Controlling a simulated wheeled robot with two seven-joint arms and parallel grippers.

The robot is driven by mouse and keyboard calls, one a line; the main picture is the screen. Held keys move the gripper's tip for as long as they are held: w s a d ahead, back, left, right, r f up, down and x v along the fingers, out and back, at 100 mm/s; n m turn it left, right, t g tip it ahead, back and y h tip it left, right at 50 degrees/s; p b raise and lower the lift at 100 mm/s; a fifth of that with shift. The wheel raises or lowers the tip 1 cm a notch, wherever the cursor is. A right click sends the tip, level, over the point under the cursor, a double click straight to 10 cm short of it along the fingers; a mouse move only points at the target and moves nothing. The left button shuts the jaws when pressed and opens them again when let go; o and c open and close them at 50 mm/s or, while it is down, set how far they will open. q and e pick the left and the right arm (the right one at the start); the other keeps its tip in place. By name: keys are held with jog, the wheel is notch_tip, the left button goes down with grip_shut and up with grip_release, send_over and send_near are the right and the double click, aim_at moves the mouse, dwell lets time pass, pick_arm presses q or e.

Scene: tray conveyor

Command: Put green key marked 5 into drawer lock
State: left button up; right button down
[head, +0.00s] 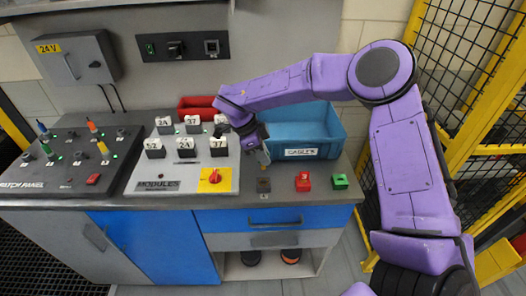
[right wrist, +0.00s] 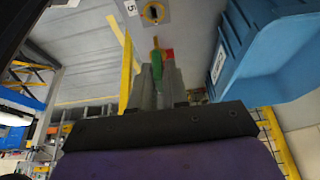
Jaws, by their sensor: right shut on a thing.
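My right gripper (head: 264,160) is over the right part of the worktop, just left of the blue bin. In the right wrist view its fingers (right wrist: 160,88) are shut on a small green piece, which I take to be the green key (right wrist: 157,66). Its mark cannot be read. A red bit shows beside it. A yellow ring (right wrist: 153,13) on a grey plate, with a label "5" (right wrist: 117,8), shows beyond the fingertips. My left gripper is out of view.
A dark block (head: 263,185), a red block (head: 303,182) and a green block (head: 340,182) stand along the front edge. The blue bin (head: 325,125) marked CABLES is behind them. The modules panel (head: 185,170) is to the left, and a yellow fence (head: 490,150) to the right.

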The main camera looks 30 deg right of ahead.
notch_tip(320, 180, down, 5)
jog(key=shift+r+b, duration=0.1)
jog(key=shift+b, duration=0.9)
jog(key=shift+p, duration=0.35)
jog(key=shift+p, duration=0.35)
dwell(0.5)
jog(key=shift+p, duration=0.35)
